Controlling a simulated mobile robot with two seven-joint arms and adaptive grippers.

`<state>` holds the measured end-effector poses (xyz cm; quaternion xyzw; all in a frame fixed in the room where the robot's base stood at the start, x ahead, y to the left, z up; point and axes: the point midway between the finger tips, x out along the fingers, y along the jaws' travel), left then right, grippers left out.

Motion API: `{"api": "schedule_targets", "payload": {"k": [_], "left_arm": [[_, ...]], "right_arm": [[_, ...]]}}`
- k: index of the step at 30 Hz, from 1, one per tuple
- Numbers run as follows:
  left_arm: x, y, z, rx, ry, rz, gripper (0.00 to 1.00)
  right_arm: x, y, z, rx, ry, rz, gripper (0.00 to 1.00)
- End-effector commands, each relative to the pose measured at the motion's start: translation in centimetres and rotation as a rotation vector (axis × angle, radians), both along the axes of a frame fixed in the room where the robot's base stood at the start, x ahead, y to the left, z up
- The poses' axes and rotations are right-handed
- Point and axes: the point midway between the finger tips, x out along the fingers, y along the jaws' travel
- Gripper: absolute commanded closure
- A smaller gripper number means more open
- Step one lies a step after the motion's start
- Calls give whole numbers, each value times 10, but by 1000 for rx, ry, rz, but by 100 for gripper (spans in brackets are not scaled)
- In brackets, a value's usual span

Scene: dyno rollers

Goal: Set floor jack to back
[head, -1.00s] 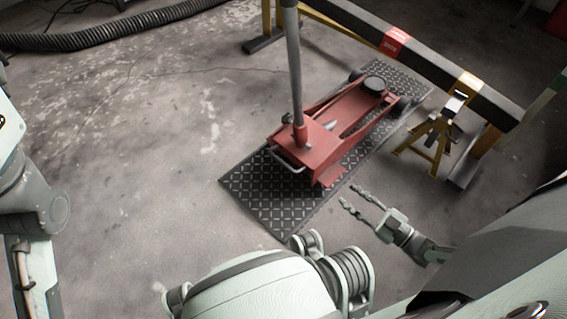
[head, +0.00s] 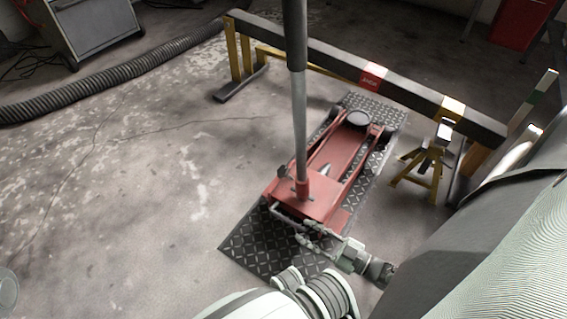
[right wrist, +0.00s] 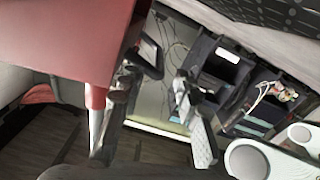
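The red floor jack (head: 318,190) stands on a dark diamond-plate mat (head: 258,250), its round saddle end toward the back and its long grey handle upright. A bent metal bar (head: 284,218) is at its near end. My right gripper (head: 304,233) is at the near end of the jack, beside this bar, with its fingers apart. My left gripper is not in view.
A black and yellow barrier (head: 320,58) with a red label runs behind the jack. A yellow jack stand (head: 426,165) is at the right. A black ribbed hose (head: 110,80) and a grey cabinet (head: 95,28) are at the back left. The left floor is clear.

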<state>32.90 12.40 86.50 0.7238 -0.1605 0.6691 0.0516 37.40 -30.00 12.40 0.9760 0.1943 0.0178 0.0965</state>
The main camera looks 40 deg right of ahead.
Motion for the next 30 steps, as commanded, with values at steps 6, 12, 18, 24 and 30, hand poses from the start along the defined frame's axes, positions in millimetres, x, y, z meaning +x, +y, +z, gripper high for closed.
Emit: {"api": "schedule_targets", "payload": {"k": [6,12,18,24,30], "left_arm": [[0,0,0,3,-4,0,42],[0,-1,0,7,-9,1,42],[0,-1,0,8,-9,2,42],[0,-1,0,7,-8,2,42],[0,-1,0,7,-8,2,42]], "right_arm": [[35,15,1,2,-6,0,68],[57,24,0,1,-3,1,68],[63,26,0,1,-2,0,68],[63,26,1,1,-2,-1,71],[63,26,1,1,-2,-1,96]]}}
